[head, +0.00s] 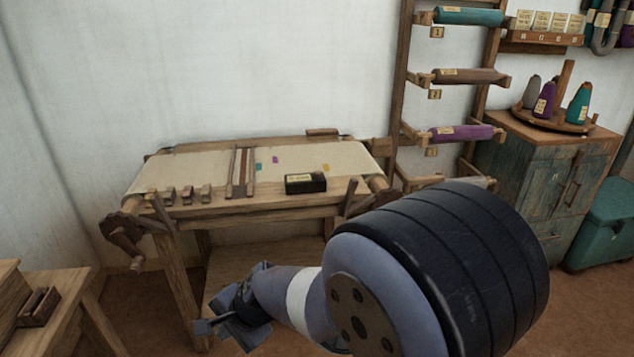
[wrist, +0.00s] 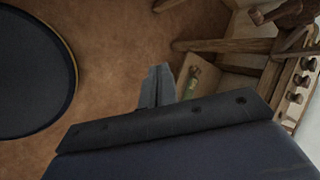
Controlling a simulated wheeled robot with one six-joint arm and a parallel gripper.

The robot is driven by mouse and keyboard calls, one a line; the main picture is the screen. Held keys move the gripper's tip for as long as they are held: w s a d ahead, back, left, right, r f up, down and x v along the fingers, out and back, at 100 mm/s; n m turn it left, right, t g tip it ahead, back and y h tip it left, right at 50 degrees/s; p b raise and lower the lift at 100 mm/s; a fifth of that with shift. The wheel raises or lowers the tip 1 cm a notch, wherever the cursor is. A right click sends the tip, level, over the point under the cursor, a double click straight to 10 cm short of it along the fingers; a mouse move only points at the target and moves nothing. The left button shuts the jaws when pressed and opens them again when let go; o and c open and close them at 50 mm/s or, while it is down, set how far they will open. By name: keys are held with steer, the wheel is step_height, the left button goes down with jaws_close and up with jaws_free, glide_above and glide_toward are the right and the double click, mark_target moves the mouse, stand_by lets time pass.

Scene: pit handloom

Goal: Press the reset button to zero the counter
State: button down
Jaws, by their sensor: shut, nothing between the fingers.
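A small dark box with a pale label (head: 305,183), which looks like the counter, sits on the front beam of the loom (head: 270,208) in the head view. Its digits and a reset button are too small to make out. My gripper (head: 222,329) is low in front of the loom, below and to the left of the box, and apart from it. In the wrist view my gripper's fingers (wrist: 157,84) are together with nothing between them, over the floor. The box does not show clearly in the wrist view.
Several wooden pegs (head: 188,195) stand on the loom's left front, above a crank (head: 125,240). A bench (head: 50,290) stands at lower left. A spool rack (head: 465,77) and a cabinet (head: 550,165) are at right. Floor is open before the loom.

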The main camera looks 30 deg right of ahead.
steer(key=w+a+r+m+y+p, duration=0.1)
steer(key=w+a+r+m+p, duration=0.1)
steer(key=w+r+p, duration=0.3)
steer(key=w+a+r+m+t+y+p, duration=0.1)
steer(key=w+r+p, duration=0.4)
steer(key=r+p, duration=0.6)
steer(key=shift+w+a+r+m, duration=0.4)
steer(key=shift+a+r+m, duration=0.25)
steer(key=shift+r+m, duration=0.45)
steer(key=shift+f, duration=0.15)
